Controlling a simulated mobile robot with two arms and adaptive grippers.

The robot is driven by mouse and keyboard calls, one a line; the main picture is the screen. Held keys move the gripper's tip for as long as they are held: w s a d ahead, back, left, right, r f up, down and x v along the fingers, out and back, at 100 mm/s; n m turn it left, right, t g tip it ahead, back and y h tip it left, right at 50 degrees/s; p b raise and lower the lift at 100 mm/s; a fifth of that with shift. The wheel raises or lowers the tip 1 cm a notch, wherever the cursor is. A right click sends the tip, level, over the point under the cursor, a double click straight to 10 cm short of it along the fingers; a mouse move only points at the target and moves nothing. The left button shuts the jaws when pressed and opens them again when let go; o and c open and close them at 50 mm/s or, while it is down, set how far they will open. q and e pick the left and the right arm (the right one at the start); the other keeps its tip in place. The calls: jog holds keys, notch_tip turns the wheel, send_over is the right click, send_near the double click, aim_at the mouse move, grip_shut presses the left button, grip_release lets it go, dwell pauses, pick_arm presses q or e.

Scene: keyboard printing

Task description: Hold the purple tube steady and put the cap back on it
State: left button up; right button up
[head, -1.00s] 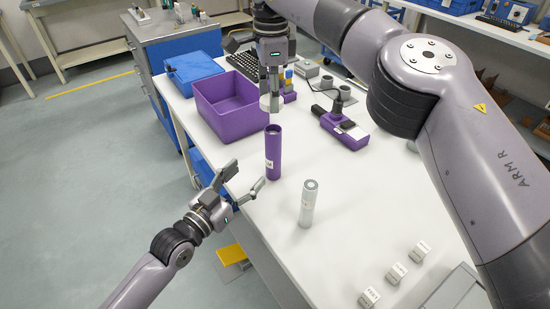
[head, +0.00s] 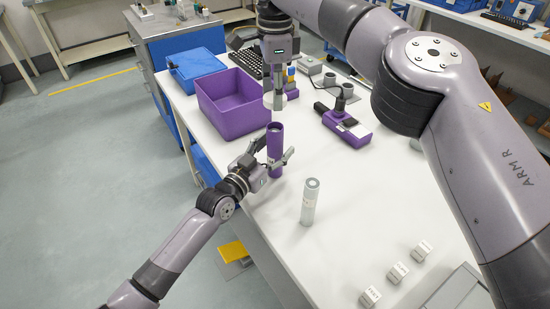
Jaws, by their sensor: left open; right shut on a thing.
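The purple tube (head: 275,133) stands upright on the white table, with a dark open top. My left gripper (head: 275,152) is open, with its fingers reaching to either side of the tube's middle. Whether a finger touches the tube cannot be told. My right gripper (head: 277,101) points down above and slightly behind the tube. It is shut on a pale cap (head: 268,100), which is partly hidden by the fingers. The cap is apart from the tube's top.
A grey-white tube (head: 310,203) stands upright to the front right. A purple bin (head: 226,117) is behind left. A purple handheld device (head: 345,128) lies to the right. Several small white blocks (head: 397,272) are at the front right. The table's left edge is close by.

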pick_arm(q)
jog(key=shift+w+d, duration=0.1)
jog(key=shift+w, duration=0.1)
jog(key=shift+c, duration=0.5)
grip_shut()
dwell(0.3)
